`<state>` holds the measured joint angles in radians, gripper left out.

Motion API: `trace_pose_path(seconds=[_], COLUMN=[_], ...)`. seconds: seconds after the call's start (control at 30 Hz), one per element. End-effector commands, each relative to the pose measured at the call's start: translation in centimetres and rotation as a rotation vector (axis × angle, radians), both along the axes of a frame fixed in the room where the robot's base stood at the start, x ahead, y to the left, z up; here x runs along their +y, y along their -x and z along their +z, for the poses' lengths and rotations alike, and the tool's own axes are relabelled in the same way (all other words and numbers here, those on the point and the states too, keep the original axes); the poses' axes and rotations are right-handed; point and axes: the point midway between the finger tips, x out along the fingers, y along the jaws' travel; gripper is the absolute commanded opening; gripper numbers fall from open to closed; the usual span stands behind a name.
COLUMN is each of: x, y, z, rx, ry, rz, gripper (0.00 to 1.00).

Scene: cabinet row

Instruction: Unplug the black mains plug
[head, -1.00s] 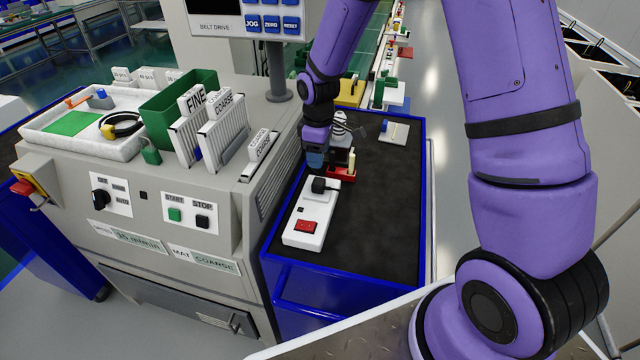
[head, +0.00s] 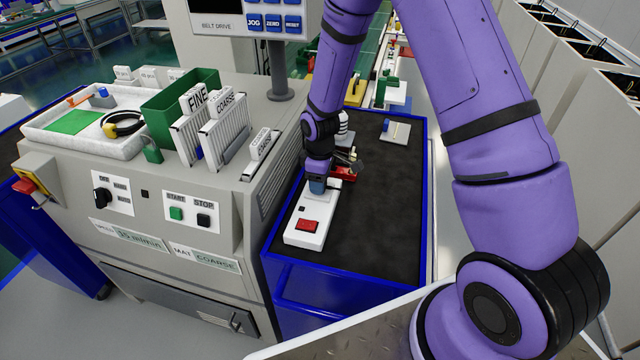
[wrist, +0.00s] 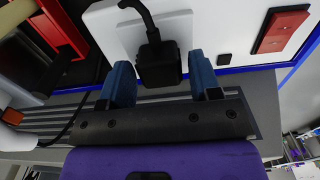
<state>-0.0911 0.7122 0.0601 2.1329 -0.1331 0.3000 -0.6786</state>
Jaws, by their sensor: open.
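The black mains plug (wrist: 157,62) sits in the white socket block, with its black cord rising from it in the wrist view. The white socket block (head: 303,238) lies on the dark mat of the blue cart and carries a red rocker switch (head: 307,226). My gripper (wrist: 158,84) is open, with one blue finger on each side of the plug. Gaps show between the fingers and the plug, so it is not gripped. In the head view my gripper (head: 317,187) is over the far end of the block and hides the plug.
A red holder (head: 343,174) stands just behind and right of the block. A grey machine (head: 235,215) with a control panel stands close on the left. A pale plate (head: 396,131) lies farther back. The mat (head: 375,215) is clear on the right.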

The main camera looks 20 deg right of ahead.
Motion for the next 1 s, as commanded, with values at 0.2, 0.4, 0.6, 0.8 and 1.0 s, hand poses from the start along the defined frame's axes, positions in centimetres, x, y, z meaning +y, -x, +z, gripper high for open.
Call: trace_pose_path(seconds=[0.2, 0.4, 0.6, 0.8, 1.0], x=[0.00, 0.00, 0.00, -0.01, -0.01], y=[-0.01, -0.01, -0.01, -0.04, -0.04], z=[-0.06, -0.05, -0.04, 0.14, 0.80], rx=[0.000, 0.000, 0.000, -0.001, -0.001], ry=[0.000, 0.000, 0.000, 0.000, 0.000], rz=[0.000, 0.000, 0.000, 0.000, 0.000], gripper=[0.57, 0.40, 0.17, 0.12, 0.11])
